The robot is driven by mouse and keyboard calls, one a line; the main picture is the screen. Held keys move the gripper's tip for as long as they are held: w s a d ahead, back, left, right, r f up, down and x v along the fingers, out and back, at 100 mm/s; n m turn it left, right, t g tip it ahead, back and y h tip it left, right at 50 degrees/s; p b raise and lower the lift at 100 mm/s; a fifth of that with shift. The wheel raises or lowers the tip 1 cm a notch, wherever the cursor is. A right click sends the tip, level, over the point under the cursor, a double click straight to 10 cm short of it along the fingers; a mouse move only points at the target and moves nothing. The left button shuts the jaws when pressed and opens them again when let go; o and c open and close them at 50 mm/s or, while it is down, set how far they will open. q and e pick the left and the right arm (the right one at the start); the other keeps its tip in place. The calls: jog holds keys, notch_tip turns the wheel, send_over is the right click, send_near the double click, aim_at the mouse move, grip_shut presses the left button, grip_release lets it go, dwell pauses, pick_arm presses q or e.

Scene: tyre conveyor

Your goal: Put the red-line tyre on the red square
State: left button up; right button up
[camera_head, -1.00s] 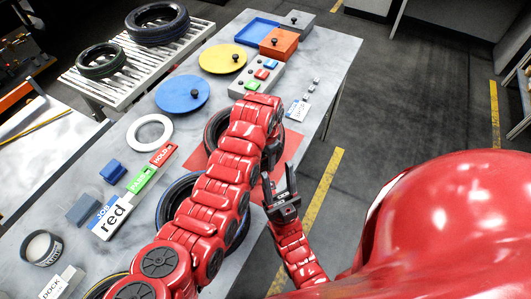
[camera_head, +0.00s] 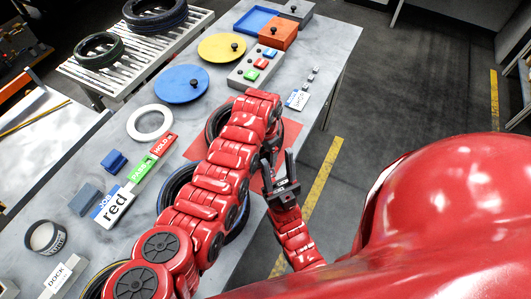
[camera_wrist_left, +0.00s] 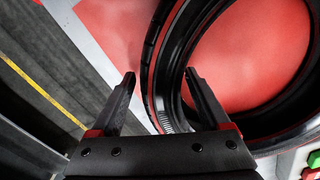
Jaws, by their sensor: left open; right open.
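The black tyre with a thin red line (camera_wrist_left: 163,62) lies flat on the red square (camera_wrist_left: 105,22) in the left wrist view. In the head view the tyre (camera_head: 213,124) and the red square (camera_head: 291,134) are partly covered by my left arm. My left gripper (camera_wrist_left: 160,77) is open, with one finger outside the tyre's wall and the other on its inner side. Whether the fingers touch the tyre is unclear. My left fingertips are hidden in the head view. My right gripper (camera_head: 278,164) is open and empty near the table edge, beside the red square.
A blue-lined tyre (camera_head: 172,190) lies nearer on the table, partly under my left arm. A job card reading red (camera_head: 113,207) lies at left. A button panel (camera_head: 253,67) and coloured discs stand farther back. Two tyres rest on the roller conveyor (camera_head: 130,57).

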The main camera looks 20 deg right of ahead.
pick_arm(q)
jog(key=shift+r, duration=0.25)
notch_tip(320, 180, up, 4)
jog(key=shift+w+b, duration=0.1)
jog(key=shift+b, duration=0.9)
notch_tip(320, 180, up, 6)
jog(key=shift+r+p, duration=0.4)
jog(key=shift+r, duration=0.45)
jog(key=shift+d, duration=0.1)
